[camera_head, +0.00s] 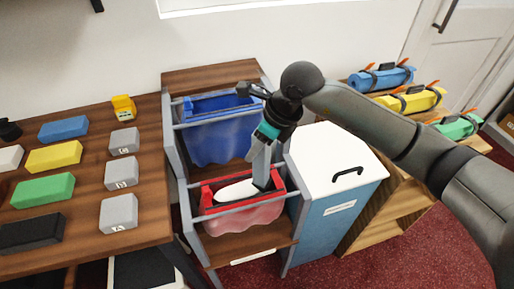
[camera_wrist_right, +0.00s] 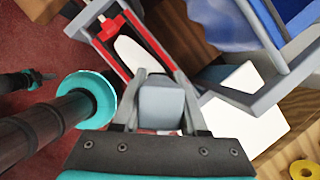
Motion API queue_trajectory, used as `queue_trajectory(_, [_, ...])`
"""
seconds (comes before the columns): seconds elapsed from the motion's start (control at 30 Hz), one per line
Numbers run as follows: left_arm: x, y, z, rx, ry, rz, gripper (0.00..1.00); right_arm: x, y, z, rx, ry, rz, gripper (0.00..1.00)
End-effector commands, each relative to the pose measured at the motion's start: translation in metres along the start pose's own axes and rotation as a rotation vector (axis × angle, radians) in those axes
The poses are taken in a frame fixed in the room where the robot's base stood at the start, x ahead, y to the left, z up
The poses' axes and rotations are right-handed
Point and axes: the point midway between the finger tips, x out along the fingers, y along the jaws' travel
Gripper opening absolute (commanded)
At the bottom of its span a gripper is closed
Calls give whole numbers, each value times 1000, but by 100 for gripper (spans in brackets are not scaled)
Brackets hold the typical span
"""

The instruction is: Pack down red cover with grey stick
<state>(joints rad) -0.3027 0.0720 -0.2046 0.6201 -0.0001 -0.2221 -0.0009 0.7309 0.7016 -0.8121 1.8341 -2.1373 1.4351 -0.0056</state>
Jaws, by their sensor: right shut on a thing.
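My right gripper (camera_head: 268,122) is above the red bin in the head view, shut on a grey stick (camera_head: 261,165). In the right wrist view, the fingers of the right gripper (camera_wrist_right: 163,108) are on either side of the stick's grey block-like end (camera_wrist_right: 161,101). The stick points down and its lower end is inside the red-rimmed opening. The red cover (camera_head: 235,218) hangs below the rim as a pinkish-red bag, with a white piece (camera_head: 234,192) lying inside. Whether the stick touches the cover is hidden. A dark gripper-like shape (camera_wrist_right: 22,82) at the wrist view's left edge may be my left gripper.
A blue-lined bin (camera_head: 215,135) sits behind the red one. A white-lidded box (camera_head: 335,160) stands close on the right. A wooden table (camera_head: 150,190) with coloured and grey blocks is on the left. Rolled bundles (camera_head: 383,79) lie on a shelf at the right.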

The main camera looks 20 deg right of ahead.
Motion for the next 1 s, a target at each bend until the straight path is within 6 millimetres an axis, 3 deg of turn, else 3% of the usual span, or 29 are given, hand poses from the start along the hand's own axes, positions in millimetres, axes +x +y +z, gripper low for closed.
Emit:
queue_trajectory(0.5, [-31, -7, -2, -3, 0, -9, 0, -40, 0, 17, 0, 0, -1, 0])
queue_trajectory(1.0, [-31, -8, -4, -4, 3, -11, 0, -41, 0, 17, 0, 0, 0, 0])
